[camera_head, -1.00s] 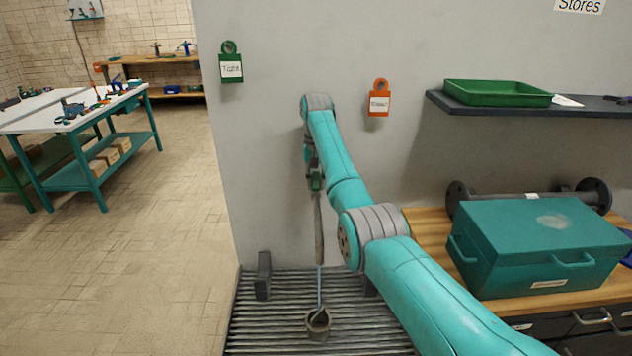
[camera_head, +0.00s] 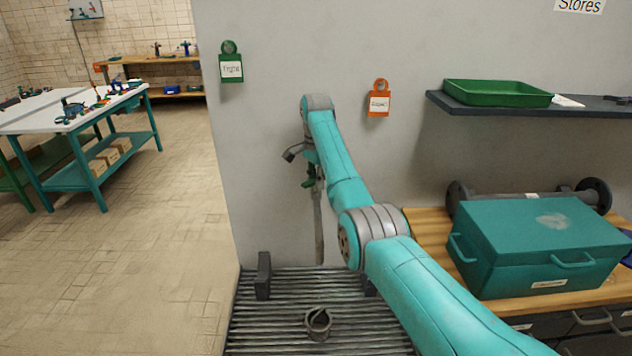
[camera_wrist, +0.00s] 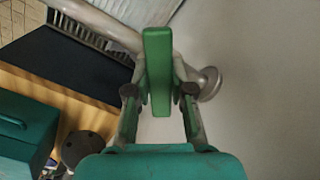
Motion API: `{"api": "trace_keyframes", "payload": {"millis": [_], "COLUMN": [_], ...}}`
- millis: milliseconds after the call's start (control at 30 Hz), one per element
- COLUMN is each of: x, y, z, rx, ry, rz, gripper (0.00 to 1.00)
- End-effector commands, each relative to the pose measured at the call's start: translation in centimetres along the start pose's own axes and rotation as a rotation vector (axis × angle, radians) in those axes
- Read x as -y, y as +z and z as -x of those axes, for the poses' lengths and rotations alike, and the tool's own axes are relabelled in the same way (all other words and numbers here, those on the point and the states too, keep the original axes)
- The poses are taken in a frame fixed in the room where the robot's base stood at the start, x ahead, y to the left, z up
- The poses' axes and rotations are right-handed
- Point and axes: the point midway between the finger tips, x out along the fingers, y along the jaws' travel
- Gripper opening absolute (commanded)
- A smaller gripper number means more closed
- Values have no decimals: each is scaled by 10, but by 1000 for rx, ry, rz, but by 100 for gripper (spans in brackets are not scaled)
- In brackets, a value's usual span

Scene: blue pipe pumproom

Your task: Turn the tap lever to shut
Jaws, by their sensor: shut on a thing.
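The tap lever, a green flat bar (camera_wrist: 158,60), stands between the two fingers of my gripper (camera_wrist: 159,92) in the wrist view. My gripper is shut on it. Behind the lever runs the pale metal tap pipe (camera_wrist: 108,29), with a round end (camera_wrist: 208,84) to the right. In the head view my arm hides most of the tap. A small green part (camera_head: 309,182) shows below my wrist, and a grey pipe (camera_head: 319,230) hangs down under it. No water stream shows below the pipe.
A small round cup (camera_head: 318,322) sits on the ribbed drain grate (camera_head: 270,325). A green tag (camera_head: 231,68) and an orange tag (camera_head: 379,103) hang on the wall. A teal toolbox (camera_head: 530,245) stands on the wooden bench at right, below a dark shelf (camera_head: 590,107).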

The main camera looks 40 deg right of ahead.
Motion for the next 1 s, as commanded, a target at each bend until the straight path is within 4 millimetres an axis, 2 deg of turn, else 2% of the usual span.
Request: {"api": "trace_keyframes", "payload": {"millis": [500,733,1000], "x": [0,0,0], "y": [0,-1,-1], "z": [0,0,1], "rx": [-1,-1,-1], "ry": [-2,-2,-2], "rz": [-454,-584,-656], "gripper": [0,0,0]}}
